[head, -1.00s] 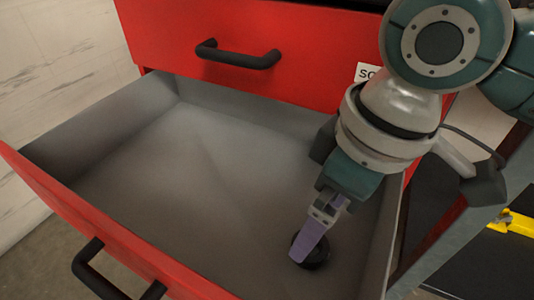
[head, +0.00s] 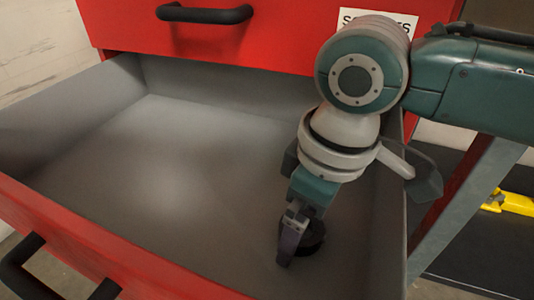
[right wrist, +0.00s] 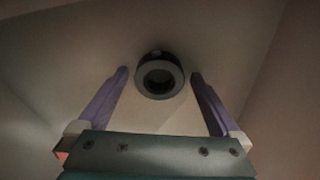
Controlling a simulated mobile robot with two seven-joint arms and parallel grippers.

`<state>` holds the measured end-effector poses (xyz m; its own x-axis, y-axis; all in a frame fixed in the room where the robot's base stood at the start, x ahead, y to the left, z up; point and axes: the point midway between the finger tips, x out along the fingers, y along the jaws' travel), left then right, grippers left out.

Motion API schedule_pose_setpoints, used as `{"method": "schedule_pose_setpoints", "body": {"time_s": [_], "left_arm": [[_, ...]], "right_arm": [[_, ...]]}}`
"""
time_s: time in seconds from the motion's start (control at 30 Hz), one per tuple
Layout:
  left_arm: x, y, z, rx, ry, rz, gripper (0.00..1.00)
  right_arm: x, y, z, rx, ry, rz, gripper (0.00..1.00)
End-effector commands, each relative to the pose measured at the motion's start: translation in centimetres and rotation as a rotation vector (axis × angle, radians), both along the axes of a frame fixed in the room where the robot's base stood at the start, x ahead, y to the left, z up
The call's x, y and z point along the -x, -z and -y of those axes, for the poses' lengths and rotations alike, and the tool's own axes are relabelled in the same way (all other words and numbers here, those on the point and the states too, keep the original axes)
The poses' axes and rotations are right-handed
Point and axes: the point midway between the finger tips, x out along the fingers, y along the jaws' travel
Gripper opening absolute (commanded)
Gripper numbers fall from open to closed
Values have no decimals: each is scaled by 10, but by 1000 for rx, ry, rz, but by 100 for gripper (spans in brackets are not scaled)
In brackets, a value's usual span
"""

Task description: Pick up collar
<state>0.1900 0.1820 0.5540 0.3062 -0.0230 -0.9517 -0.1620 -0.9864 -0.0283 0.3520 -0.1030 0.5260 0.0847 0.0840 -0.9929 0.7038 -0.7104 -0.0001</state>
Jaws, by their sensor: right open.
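The collar is a dark ring (head: 313,236) lying on the floor of the open drawer, toward its right side. In the head view it is partly hidden behind my right gripper (head: 286,255), which points down into the drawer. In the right wrist view the collar (right wrist: 159,75) shows as a dark ring with a round hole, ahead of and between the two purple fingers. My right gripper (right wrist: 159,75) is open and empty, with the fingers apart from the collar on both sides. My left gripper is not in view.
The drawer has grey walls and a red front (head: 90,250) with a black handle (head: 50,275). A closed red drawer with a black handle (head: 204,14) is above it. The drawer floor left of my arm is clear. A yellow object (head: 515,203) lies at the far right.

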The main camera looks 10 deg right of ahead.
Motion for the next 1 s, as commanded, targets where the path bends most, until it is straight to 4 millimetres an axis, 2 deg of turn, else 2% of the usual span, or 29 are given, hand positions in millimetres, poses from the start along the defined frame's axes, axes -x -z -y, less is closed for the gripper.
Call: {"method": "schedule_pose_setpoints", "body": {"time_s": [0.17,1.0], "left_arm": [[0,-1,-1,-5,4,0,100],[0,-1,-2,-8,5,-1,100]], "right_arm": [[0,-1,0,0,-1,1,100],[0,-1,0,1,0,1,6]]}}
